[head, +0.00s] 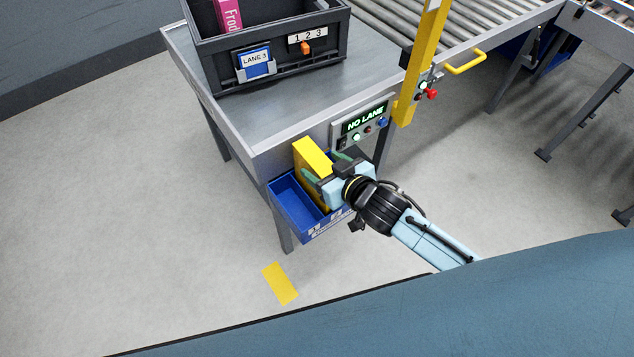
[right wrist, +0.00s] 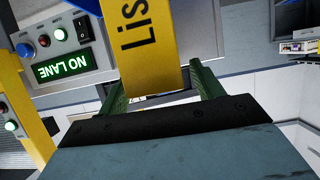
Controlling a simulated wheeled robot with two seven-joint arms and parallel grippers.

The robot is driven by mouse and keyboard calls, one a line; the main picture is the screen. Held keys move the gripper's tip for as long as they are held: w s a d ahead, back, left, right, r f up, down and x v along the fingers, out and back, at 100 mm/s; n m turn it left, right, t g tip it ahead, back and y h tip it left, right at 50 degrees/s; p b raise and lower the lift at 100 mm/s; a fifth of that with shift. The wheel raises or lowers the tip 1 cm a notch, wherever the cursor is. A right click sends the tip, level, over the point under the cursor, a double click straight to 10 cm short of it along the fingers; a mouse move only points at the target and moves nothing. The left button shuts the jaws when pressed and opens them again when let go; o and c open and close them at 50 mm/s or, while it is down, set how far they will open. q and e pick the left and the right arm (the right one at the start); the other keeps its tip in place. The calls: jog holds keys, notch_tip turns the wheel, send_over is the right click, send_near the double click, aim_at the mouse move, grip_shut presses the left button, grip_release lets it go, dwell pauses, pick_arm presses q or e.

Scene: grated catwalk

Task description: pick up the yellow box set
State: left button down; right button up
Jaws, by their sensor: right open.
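The yellow box set (head: 312,156) stands upright in a blue bin (head: 284,205) on the side of the metal table. In the right wrist view the yellow box set (right wrist: 143,40) shows dark lettering that reads "Lis". My right gripper (head: 326,168) is at the box, coming from the right. Its two green fingers are open, one on each side of the box in the right wrist view. I cannot tell whether they touch it. The box's lower part is hidden by the gripper and the bin. My left gripper is not in view.
A dark crate (head: 290,70) with a "LANE 3" card and a pink box (head: 229,15) stands on the table (head: 225,105). A "NO LANE" panel (head: 362,122) and a yellow post (head: 420,65) are close to my gripper. A roller conveyor (head: 455,30) lies behind. The floor at left is clear.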

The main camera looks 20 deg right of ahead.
jog(key=shift+x, duration=0.8)
grip_shut()
